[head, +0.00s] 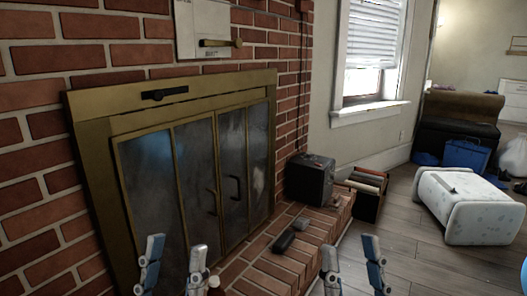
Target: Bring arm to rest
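My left gripper (173,263) shows at the bottom edge, in front of the fireplace doors. Its two fingers stand apart, pointing up, with nothing seen between them. My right gripper (352,263) shows at the bottom, right of the brick hearth (262,276). Its two fingers are also apart and the gap looks empty. The arms behind both grippers are out of view. The brass-framed fireplace (196,185) has glass doors, which look shut.
A white patterned ottoman (462,207) is on the floor at right.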

